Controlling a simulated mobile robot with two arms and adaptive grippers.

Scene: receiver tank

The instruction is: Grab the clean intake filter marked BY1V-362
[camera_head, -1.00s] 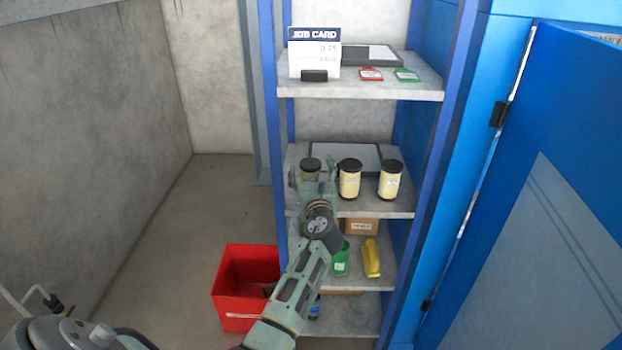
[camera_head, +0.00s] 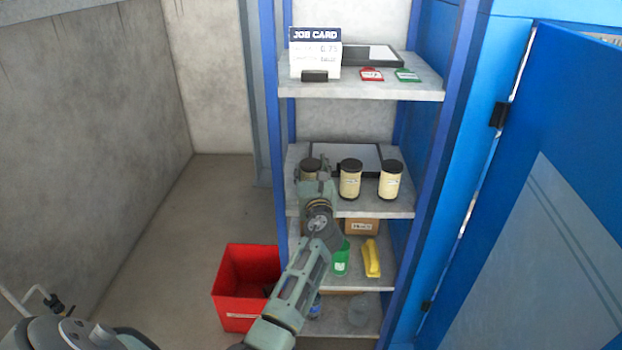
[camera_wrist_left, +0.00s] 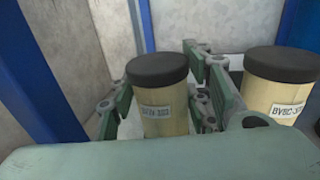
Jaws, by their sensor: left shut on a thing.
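The filter (camera_wrist_left: 163,95) in the left wrist view is a cream cylinder with a black cap; its blurred label seems to read BY1V-362. It is the leftmost of three filters on the middle shelf, and its cap (camera_head: 311,164) shows in the head view. My left gripper (camera_wrist_left: 165,110) is shut on it, with a finger on each side of its body. The filter stands upright. In the head view my left gripper (camera_head: 315,180) hides most of its body. My right gripper is not in view.
Two similar filters, the middle one (camera_head: 350,180) and the right one (camera_head: 390,181), stand close to the right. A job card (camera_head: 315,58) and two tags are on the upper shelf. A red bin (camera_head: 240,300) stands at lower left. A blue post (camera_head: 281,200) edges the shelf.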

